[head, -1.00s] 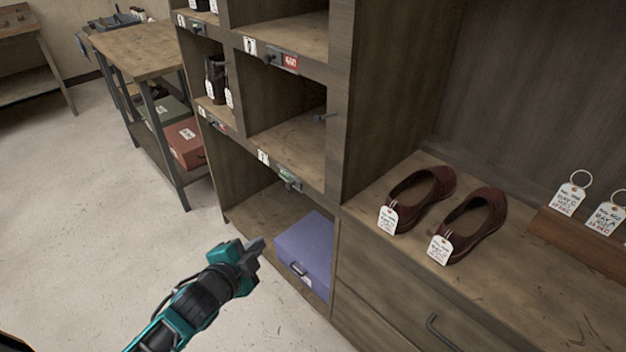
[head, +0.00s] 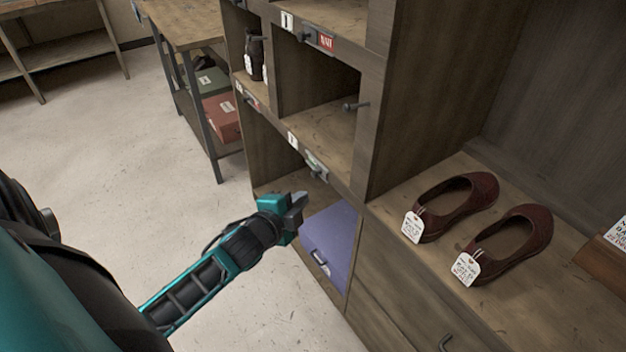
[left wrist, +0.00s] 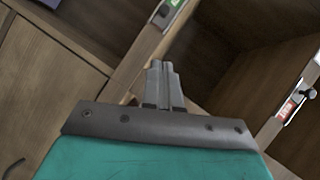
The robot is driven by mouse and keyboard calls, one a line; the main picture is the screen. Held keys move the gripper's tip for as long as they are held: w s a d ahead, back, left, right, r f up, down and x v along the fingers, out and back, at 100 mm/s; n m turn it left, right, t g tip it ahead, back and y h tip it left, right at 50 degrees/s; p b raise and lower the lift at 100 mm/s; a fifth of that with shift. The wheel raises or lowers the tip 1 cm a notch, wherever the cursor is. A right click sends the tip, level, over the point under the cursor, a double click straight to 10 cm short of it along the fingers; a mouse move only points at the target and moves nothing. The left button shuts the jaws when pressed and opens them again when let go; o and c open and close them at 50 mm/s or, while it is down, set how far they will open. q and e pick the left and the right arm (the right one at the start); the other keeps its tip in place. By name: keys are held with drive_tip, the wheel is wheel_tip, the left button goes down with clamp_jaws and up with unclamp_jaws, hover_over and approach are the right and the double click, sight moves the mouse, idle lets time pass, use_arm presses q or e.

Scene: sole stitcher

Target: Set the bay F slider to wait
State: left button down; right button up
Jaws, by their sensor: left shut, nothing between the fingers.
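The lower one (head: 316,168) is a grey plate and knob beside a white letter card (head: 293,139); a green patch shows on a slider (left wrist: 172,4) at the top of the left wrist view. The upper one (head: 318,40) shows a red field reading WAIT; a red field also shows in the left wrist view (left wrist: 286,108). The card letters are too small to read surely, so I cannot tell which is bay F. My left gripper (head: 298,203) is shut and empty, just below the lower slider, apparently apart from it.
A purple box (head: 330,240) lies in the bottom bay below my left gripper. A dark peg (head: 355,105) sticks out of the upright. Brown shoes (head: 458,205) with tags stand on the counter at right. A side table (head: 185,25) stands behind; open floor lies left.

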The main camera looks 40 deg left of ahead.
use_arm(q)
drive_tip(key=b, duration=0.2)
approach(322, 173)
drive_tip(key=w+d, duration=0.2)
drive_tip(key=shift+w+a+f, duration=0.25)
drive_tip(key=shift+w+a, duration=0.2)
drive_tip(key=shift+a, duration=0.05)
drive_tip(key=shift+w+a+f, duration=0.2)
drive_tip(key=shift+w+a, duration=0.3)
drive_tip(key=shift+w+a+f+b, duration=0.1)
drive_tip(key=shift+w+a+b, duration=0.1)
drive_tip(key=shift+a+b, duration=0.1)
use_arm(e)
drive_tip(key=shift+w+a+f+y, duration=0.3)
drive_tip(key=shift+w+a+f, duration=0.1)
drive_tip(key=shift+a+f, duration=0.2)
use_arm(q)
drive_tip(key=a, duration=0.1)
drive_tip(key=w+a, duration=0.1)
drive_tip(key=a, duration=0.1)
drive_tip(key=w+a, duration=0.1)
drive_tip(key=a, duration=0.1)
use_arm(e)
drive_tip(key=shift+d, duration=0.1)
drive_tip(key=shift+r, duration=0.15)
